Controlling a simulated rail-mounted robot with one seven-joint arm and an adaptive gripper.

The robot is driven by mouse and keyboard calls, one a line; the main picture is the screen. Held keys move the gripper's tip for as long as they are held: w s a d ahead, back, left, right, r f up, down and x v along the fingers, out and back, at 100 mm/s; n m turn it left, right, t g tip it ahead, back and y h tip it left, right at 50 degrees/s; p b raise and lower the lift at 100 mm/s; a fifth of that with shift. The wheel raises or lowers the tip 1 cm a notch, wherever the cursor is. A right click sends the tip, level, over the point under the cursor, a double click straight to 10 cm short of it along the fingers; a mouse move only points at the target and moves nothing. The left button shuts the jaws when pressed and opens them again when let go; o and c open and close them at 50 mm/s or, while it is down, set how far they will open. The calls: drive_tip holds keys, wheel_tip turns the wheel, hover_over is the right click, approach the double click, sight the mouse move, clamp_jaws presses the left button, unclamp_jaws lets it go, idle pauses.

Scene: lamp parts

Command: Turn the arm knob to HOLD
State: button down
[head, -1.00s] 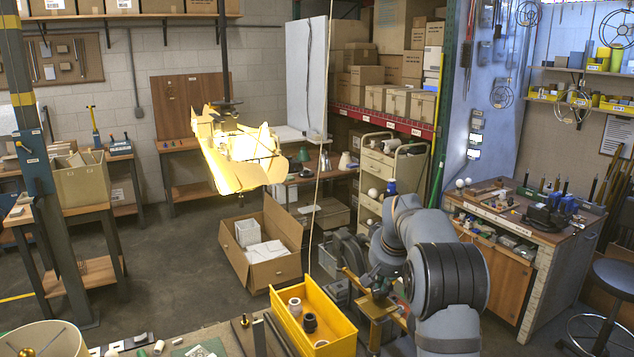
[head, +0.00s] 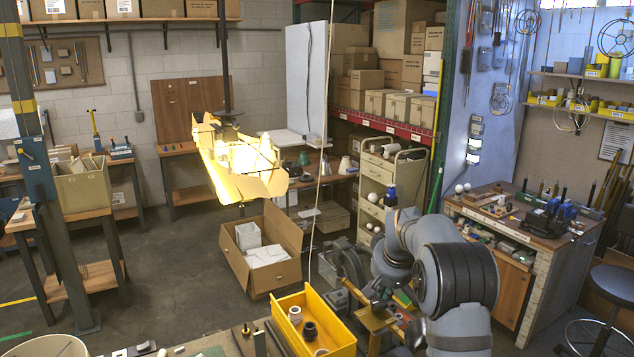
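My arm (head: 455,280) reaches down at the lower right of the head view. Its wrist (head: 393,262) hangs over the cluttered bench edge, to the right of the yellow bin. My gripper's fingers are not clear among the dark and brass parts below the wrist, so I cannot tell if they are open or shut. A brass-coloured fixture (head: 376,320) stands just under the wrist, partly hidden by the arm. I cannot make out an arm knob or a HOLD mark on it. A blue box with a small orange lever (head: 35,165) sits on the left post.
A yellow bin (head: 338,334) holding several small round parts stands left of the fixture. A lampshade (head: 45,347) is at the lower left. An open cardboard box (head: 275,277) lies on the floor beyond. A bright yellow winged object (head: 238,165) hangs above it.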

sight(379, 305)
wheel_tip(379, 305, down, 6)
drive_tip(key=b, duration=0.5)
drive_tip(key=shift+w+r+p, duration=0.1)
drive_tip(key=shift+w+p, duration=0.25)
drive_tip(key=shift+p, duration=0.05)
idle(0.6)
drive_tip(key=shift+a+b, duration=0.25)
drive_tip(key=shift+b, duration=0.55)
drive_tip(key=shift+s+f, duration=0.1)
drive_tip(key=shift+f, duration=0.1)
idle(0.4)
